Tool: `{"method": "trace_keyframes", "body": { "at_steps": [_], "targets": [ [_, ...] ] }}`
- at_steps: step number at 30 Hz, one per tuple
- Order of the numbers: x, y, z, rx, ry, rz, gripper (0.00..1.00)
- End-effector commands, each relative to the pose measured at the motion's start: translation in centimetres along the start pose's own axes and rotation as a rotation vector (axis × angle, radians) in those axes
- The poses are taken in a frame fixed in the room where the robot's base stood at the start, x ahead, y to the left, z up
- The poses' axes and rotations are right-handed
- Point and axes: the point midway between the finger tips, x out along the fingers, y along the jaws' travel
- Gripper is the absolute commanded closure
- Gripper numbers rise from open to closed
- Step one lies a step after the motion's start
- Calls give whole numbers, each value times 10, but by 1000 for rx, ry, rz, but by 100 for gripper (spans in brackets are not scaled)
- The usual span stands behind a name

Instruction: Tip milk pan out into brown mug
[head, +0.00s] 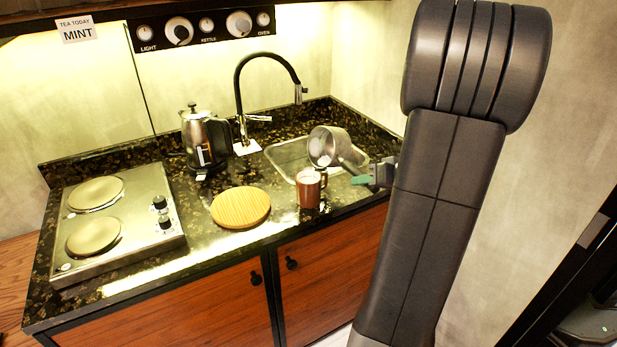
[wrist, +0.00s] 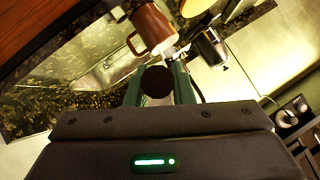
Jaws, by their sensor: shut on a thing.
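The steel milk pan (head: 326,145) is tilted on its side in the air, above and slightly right of the brown mug (head: 309,190). Something pale shows inside the pan's lower rim. The mug stands upright on the counter at the sink's front edge; its contents are not clear. My gripper (head: 374,177), with green fingertips, is right of the mug and shut on the pan's handle. In the wrist view, my gripper (wrist: 158,88) grips the dark round handle end (wrist: 157,82), with the mug (wrist: 152,27) beyond it. The pan's body is not clear there.
A round wooden board (head: 240,207) lies left of the mug. A kettle (head: 204,140) stands behind it, and a black tap (head: 240,90) rises behind the sink (head: 285,155). A two-plate hob (head: 118,218) fills the counter's left.

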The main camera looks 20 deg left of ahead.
Motion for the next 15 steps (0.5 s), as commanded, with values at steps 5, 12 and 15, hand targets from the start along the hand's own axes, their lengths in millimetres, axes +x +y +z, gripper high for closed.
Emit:
{"method": "trace_keyframes", "body": {
  "at_steps": [5,12,15],
  "targets": [
    [4,-5,5,-44,8,28,100],
    [5,-13,9,-95,16,66,100],
    [6,-17,11,-122,20,84,100]
  ]
}}
